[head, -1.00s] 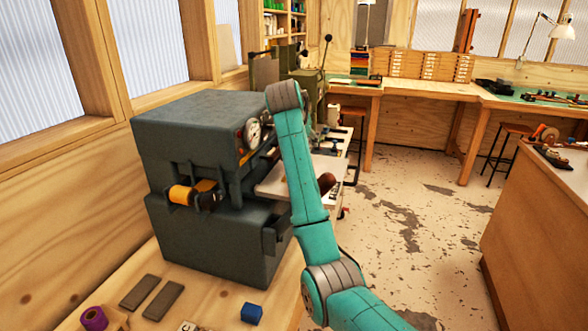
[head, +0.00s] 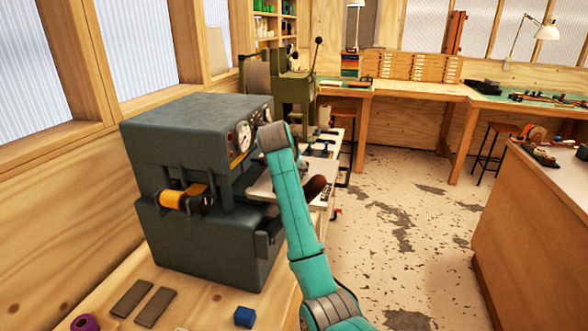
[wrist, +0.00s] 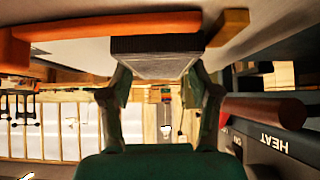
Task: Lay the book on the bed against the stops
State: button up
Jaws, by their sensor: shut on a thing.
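My gripper (wrist: 158,72) shows in the wrist view with its two green fingers shut on the book (wrist: 155,62), a dark grey block with streaked edges. Past the book are a long orange bar (wrist: 70,31) and a short yellow-brown block (wrist: 229,26); I cannot tell whether these are the stops or whether the book touches them. In the head view the bed looks to be the pale plate (head: 262,188) at the front of the grey machine (head: 195,140). My teal arm covers part of it and hides my gripper and the book there.
The wrist view shows a dark panel marked HEAT (wrist: 268,140) and a red-brown cylinder (wrist: 265,108) close on the right. In the head view a yellow roll (head: 180,198) sits on the machine's side. A blue cube (head: 244,316) lies in front. Open floor (head: 390,240) is at the right.

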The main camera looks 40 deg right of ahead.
jog(key=o, duration=1.3)
jog(key=shift+f, duration=0.1)
jog(key=shift+s+a+r, duration=0.15)
jog(key=shift+a+r, duration=0.1)
jog(key=shift+r, duration=0.2)
jog(key=v, duration=1.1)
